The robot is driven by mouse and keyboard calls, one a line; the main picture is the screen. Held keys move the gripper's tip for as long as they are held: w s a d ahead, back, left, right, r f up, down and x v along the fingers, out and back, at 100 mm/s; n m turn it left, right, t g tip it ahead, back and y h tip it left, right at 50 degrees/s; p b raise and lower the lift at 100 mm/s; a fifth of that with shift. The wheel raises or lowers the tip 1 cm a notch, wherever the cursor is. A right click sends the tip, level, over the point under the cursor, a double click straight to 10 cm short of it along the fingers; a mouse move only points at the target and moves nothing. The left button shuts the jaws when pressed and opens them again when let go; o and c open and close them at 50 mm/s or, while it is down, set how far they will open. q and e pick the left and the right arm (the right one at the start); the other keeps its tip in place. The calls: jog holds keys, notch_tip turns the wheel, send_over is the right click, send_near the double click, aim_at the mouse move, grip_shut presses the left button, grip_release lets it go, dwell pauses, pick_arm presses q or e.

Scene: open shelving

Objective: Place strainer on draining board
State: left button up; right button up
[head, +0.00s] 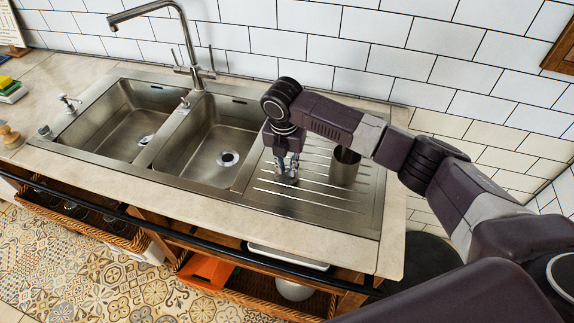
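The draining board (318,204) is the ribbed steel surface to the right of the two sink basins. My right gripper (287,168) points down over the left part of the draining board. A small dark round shape (286,180) lies right at its fingertips. It may be the strainer, but it is too small to tell surely, or to tell whether the fingers are closed on it. My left gripper is not in view.
A metal cup (345,166) stands on the draining board, right of my gripper and beneath my forearm. The right basin (212,139) and left basin (122,119) look empty, each with a drain. A tall faucet (188,45) rises behind them. The board's front right is clear.

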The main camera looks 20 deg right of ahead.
aim_at(285, 178)
jog(key=shift+o, duration=1.3)
jog(key=shift+r, duration=0.15)
notch_tip(285, 178, up, 12)
jog(key=s+b, duration=0.1)
jog(key=shift+a+b, duration=0.4)
jog(key=shift+a, duration=0.05)
jog(key=shift+s, duration=0.1)
